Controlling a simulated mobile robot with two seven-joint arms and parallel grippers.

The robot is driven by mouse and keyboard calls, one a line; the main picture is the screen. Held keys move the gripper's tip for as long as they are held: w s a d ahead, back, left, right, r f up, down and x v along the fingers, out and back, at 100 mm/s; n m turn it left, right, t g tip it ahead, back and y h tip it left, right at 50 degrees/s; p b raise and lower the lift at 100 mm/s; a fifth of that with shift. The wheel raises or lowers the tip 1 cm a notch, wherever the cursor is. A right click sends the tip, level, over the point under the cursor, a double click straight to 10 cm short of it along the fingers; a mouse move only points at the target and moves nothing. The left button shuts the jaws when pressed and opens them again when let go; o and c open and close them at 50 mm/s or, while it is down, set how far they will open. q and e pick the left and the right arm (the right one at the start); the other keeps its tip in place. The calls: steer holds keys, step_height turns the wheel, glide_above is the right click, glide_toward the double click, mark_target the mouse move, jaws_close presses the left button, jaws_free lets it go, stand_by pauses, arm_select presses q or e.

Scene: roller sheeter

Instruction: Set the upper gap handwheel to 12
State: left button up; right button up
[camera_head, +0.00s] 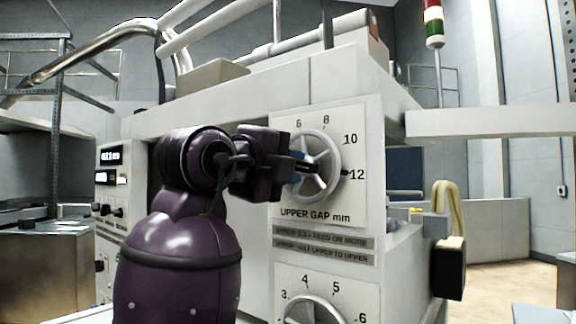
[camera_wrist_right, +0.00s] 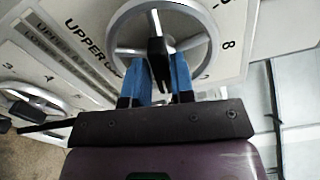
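The upper gap handwheel (camera_head: 335,160) is a grey spoked wheel on a white dial plate marked 6, 8, 10 and 12. A small dark pointer (camera_head: 345,172) at its right rim lies at the 12 mark. My right gripper (camera_head: 303,168) is at the wheel's left side. In the right wrist view its blue fingers (camera_wrist_right: 158,78) stand on either side of a black grip (camera_wrist_right: 157,50) at the wheel. They are close to it, but I cannot tell whether they press on it. The gripper hides part of the wheel's left side. My left gripper is not in view.
A second handwheel (camera_head: 312,312) with its own dial sits below on the same panel. A control panel with displays (camera_head: 110,156) is at the left. A dark block with a beige loop (camera_head: 448,268) sticks out at the right.

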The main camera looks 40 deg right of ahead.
steer(key=shift+o, duration=1.2)
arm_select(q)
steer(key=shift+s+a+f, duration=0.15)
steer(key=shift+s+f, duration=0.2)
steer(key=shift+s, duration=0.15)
arm_select(e)
steer(key=shift+o, duration=0.3)
steer(key=v, duration=1)
steer(key=shift+a, duration=0.35)
steer(key=shift+s, duration=0.15)
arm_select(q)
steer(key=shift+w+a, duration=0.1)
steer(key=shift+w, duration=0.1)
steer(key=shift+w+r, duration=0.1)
